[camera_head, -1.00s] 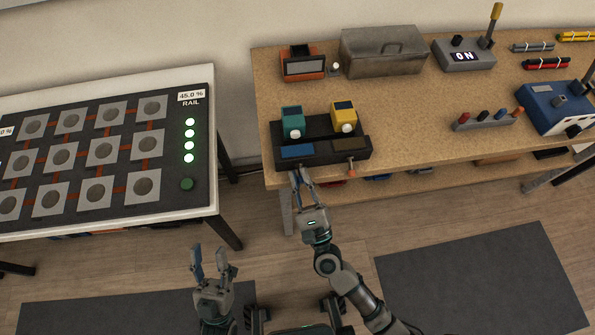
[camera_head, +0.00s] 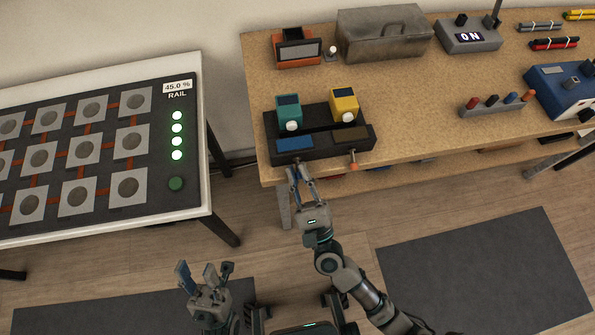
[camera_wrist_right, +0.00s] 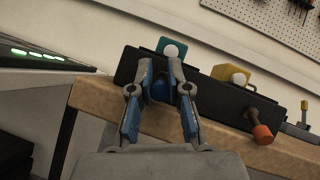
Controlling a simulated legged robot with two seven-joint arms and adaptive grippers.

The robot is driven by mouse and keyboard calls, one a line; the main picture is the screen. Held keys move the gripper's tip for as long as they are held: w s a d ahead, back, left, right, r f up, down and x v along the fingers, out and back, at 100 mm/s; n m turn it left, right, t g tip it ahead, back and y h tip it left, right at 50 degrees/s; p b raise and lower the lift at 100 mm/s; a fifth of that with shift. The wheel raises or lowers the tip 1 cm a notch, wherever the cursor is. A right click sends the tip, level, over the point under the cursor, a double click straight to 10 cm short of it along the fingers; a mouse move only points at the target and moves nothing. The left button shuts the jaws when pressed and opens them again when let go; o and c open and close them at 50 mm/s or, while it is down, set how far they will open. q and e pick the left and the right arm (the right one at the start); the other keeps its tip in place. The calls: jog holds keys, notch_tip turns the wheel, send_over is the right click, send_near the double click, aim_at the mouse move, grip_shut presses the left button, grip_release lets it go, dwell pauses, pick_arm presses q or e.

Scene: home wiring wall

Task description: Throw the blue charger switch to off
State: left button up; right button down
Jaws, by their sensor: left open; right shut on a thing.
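The dark charger dock (camera_head: 345,153) sits at the front left of the wooden bench. It has a blue plate (camera_head: 295,144) on its left and a brown plate on its right. The blue switch's lever tip (camera_wrist_right: 159,89) shows as a blue knob between the fingers in the right wrist view. My right gripper (camera_head: 301,173) is shut on that knob, just in front of the dock's front edge. The fingers hide most of the lever. My left gripper (camera_head: 205,272) is open and empty, low and away from the bench.
An orange-tipped lever (camera_head: 353,158) stands close to the right of my right gripper; it also shows in the right wrist view (camera_wrist_right: 263,133). Teal (camera_head: 288,112) and yellow (camera_head: 344,106) units sit on the dock. The rail panel table (camera_head: 203,150) stands left. Floor space in front is clear.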

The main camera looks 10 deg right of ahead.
jog(key=c, duration=1.1)
grip_release()
jog(key=shift+f, duration=0.1)
jog(key=shift+d, duration=0.1)
jog(key=shift+s, duration=0.1)
jog(key=v, duration=1.1)
jog(key=shift+s+d+f, duration=0.1)
jog(key=shift+s+f, duration=0.15)
jog(key=shift+f, duration=0.05)
jog(key=shift+r, duration=0.1)
